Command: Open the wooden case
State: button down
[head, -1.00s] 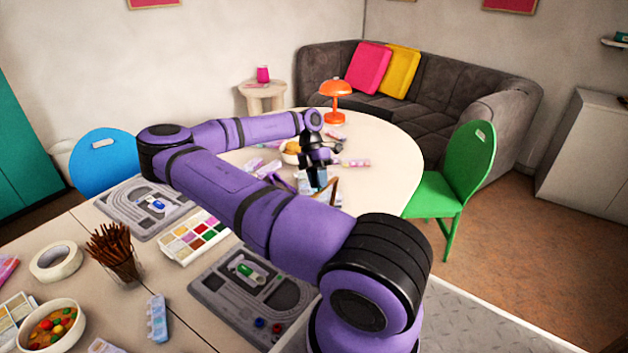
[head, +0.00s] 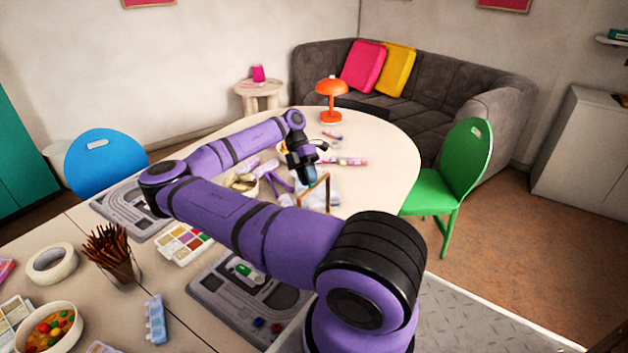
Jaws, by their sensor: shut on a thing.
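The wooden case (head: 327,192) is on the far round table, just in front of my gripper. It shows as a thin brown wooden edge standing up at a slant, with pale surfaces around it. My gripper (head: 311,179) points down at this brown edge, with its jaws shut on the case. The exact grip is small and partly hidden by my gripper and arm. The inside of the case cannot be made out.
An orange lamp (head: 331,100) stands at the back of the round table (head: 388,150). Pink-and-white tubes (head: 345,161) and a bowl (head: 243,183) lie near my gripper. A green chair (head: 455,170) stands at the right. The table's right side is clear.

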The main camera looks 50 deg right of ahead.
jog(key=shift+w+f, duration=0.1)
jog(key=shift+w, duration=0.15)
jog(key=c, duration=1)
grip_release()
jog(key=shift+o, duration=0.2)
